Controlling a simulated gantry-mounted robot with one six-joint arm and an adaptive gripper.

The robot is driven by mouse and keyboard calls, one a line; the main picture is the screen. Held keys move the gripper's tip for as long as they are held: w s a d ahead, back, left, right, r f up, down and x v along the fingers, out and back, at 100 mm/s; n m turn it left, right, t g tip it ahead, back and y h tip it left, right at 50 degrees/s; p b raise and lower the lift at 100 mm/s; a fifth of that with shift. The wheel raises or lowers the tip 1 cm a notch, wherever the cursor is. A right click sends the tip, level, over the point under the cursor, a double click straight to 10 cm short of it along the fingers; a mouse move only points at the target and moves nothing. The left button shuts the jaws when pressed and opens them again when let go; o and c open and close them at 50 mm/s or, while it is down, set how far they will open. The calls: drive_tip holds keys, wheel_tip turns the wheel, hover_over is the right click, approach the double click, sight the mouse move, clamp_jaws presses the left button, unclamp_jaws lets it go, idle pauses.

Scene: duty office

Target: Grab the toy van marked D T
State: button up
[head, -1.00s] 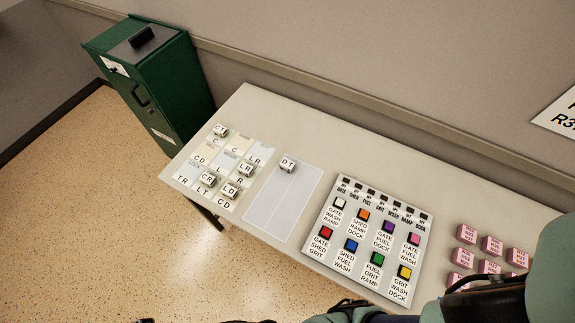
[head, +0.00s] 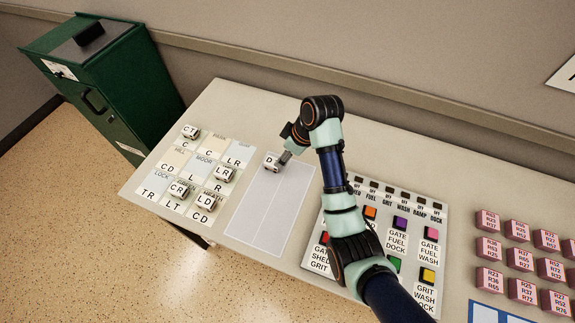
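The white toy van marked D T (head: 270,161) sits at the top left of the pale grey-blue mat (head: 262,222). In the head view now only its "D" shows clearly; its right part is hidden by my gripper. My gripper (head: 284,158) reaches down to the van's right end, with its tip at or against the van. The fingers are small and partly covered by the arm, so I cannot tell whether they are open or closed on it.
Other vans, such as CT (head: 190,132) and LD (head: 205,201), stand on a lettered grid at left. A panel of coloured buttons (head: 313,255) lies under my arm. Several pink blocks (head: 488,222) are at right. A green cabinet (head: 125,75) stands beyond the table's left end.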

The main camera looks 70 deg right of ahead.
drive_tip(key=shift+w+b+x, duration=0.2)
drive_tip(key=shift+b+x, duration=0.3)
drive_tip(key=shift+x, duration=0.95)
drive_tip(key=b+x, duration=0.2)
drive_tip(key=x, duration=0.3)
drive_tip(key=shift+a+b, duration=0.2)
drive_tip(key=shift+b, duration=0.2)
drive_tip(key=shift+s, duration=0.1)
drive_tip(key=c, duration=1.2)
wheel_tip(320, 180, up, 20)
drive_tip(key=p, duration=0.9)
